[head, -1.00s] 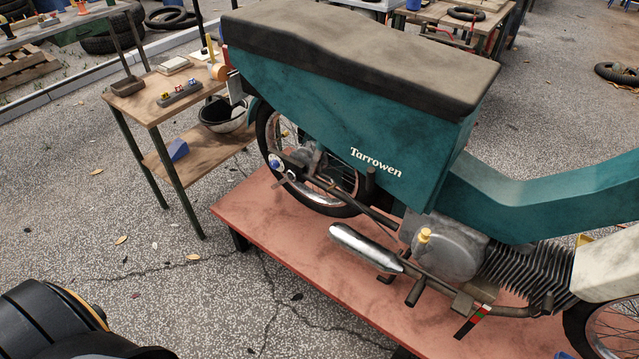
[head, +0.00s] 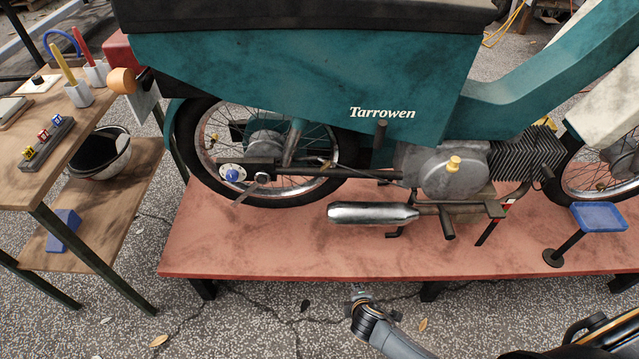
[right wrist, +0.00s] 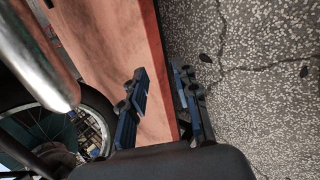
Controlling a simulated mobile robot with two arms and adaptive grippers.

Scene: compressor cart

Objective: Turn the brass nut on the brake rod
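The teal motorbike marked Tarrowen (head: 300,85) stands on a red platform (head: 250,250). A thin dark rod (head: 375,174) runs low along its side from the engine to the rear wheel (head: 212,150). Near the rear hub are a blue-centred round part (head: 232,174) and a small silver ring (head: 262,178). I cannot make out a brass nut for certain. My right gripper (head: 362,298) is in front of the platform's near edge, well away from the rear wheel. In the right wrist view its fingers (right wrist: 160,92) are apart and empty. My left gripper is out of view.
A silver exhaust (head: 372,213) and an engine with a yellow cap (head: 453,163) are at middle right. A blue-topped stand (head: 598,217) is on the platform's right. A wooden bench (head: 22,190) with cups and tools stands at left, a helmet (head: 98,155) on its shelf.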

